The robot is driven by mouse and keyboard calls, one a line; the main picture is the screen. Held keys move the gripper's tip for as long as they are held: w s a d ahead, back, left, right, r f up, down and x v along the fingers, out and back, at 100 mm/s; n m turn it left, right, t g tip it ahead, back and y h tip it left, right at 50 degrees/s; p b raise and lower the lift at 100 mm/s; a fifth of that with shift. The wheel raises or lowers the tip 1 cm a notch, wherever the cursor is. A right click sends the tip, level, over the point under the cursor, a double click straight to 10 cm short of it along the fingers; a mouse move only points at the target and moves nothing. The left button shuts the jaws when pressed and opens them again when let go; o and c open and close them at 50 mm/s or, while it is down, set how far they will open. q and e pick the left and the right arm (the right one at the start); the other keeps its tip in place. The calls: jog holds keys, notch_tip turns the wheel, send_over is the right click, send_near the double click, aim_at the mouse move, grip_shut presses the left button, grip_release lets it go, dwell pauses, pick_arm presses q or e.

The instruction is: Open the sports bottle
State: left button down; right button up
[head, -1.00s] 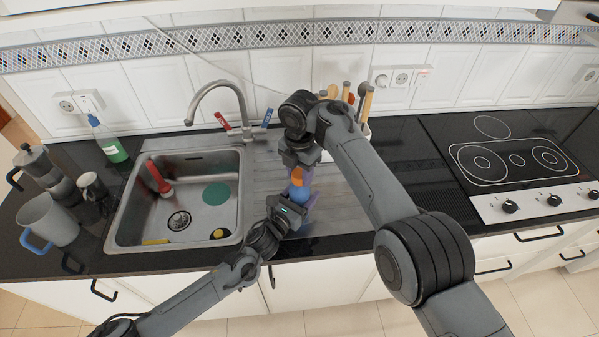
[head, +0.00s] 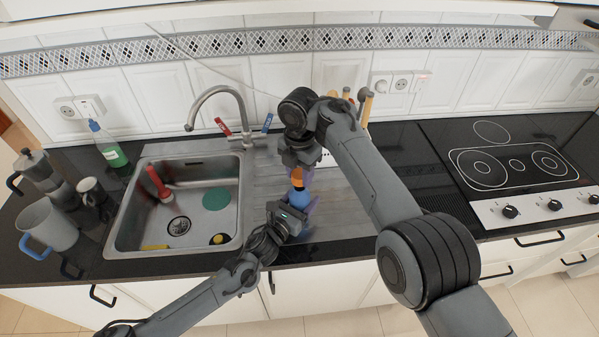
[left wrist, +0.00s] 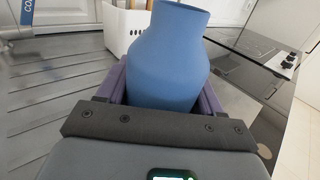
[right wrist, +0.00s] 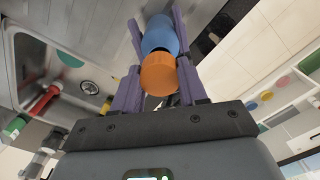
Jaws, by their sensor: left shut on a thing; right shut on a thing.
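The sports bottle has a blue body (head: 298,199) and an orange cap (head: 297,178), above the drainboard right of the sink. My right gripper (head: 298,165) comes from above and is shut on the orange cap. The right wrist view shows the cap (right wrist: 158,74) between the fingers, with the blue body (right wrist: 160,37) beyond.
The sink (head: 128,215) lies left, with a red-handled brush (head: 158,182) in it. A tap (head: 240,112) rises behind. A utensil holder (left wrist: 126,30) stands behind the bottle.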

aim_at(300, 174)
jog(key=shift+r, duration=2)
pick_arm(q)
jog(key=shift+c, duration=0.4)
grip_release()
jog(key=shift+s+a, duration=0.1)
